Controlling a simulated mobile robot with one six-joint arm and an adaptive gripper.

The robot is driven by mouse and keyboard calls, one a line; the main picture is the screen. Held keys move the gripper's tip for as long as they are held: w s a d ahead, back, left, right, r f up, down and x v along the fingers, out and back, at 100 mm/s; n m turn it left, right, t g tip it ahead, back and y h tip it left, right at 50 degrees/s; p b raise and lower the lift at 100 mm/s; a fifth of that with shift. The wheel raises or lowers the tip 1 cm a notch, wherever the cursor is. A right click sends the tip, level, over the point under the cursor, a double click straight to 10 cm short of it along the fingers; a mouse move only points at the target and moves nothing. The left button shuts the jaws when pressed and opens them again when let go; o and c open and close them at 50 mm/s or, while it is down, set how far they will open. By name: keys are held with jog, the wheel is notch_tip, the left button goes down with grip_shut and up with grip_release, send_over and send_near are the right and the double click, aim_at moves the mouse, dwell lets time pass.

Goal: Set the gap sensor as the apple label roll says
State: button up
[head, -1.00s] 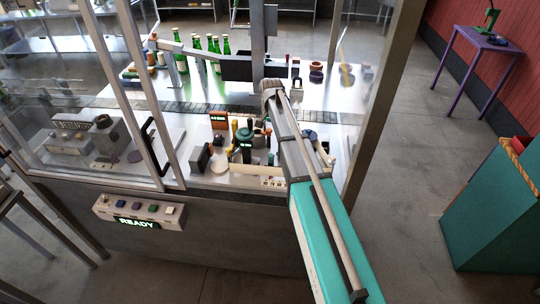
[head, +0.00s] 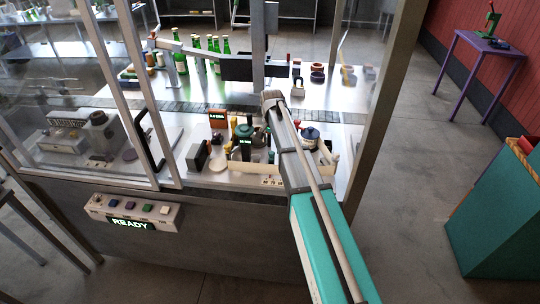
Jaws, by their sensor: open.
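Inside the machine's open bay, a dark green device (head: 244,137) with a small lit green display stands on the white work surface. An orange-red box (head: 217,118) with a lit display stands behind it to the left. Their readings are too small to make out, and I cannot tell which is the gap sensor. A dark blue and white round item (head: 310,134) sits right of my arm; I cannot tell whether it is a label roll. No apple marking is readable. My arm reaches into the bay from the lower right; my gripper is hidden behind its links.
Glass doors with a black handle (head: 151,141) and metal posts frame the bay. A button panel (head: 131,211) reads READY on the front. Green bottles (head: 181,62) stand behind the conveyor (head: 182,107). Open floor lies right, with a purple table (head: 487,44) and teal cabinet (head: 492,225).

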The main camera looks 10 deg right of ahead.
aim_at(272, 152)
jog(key=shift+f+b, duration=2.35)
jog(key=shift+f, duration=0.3)
grip_shut()
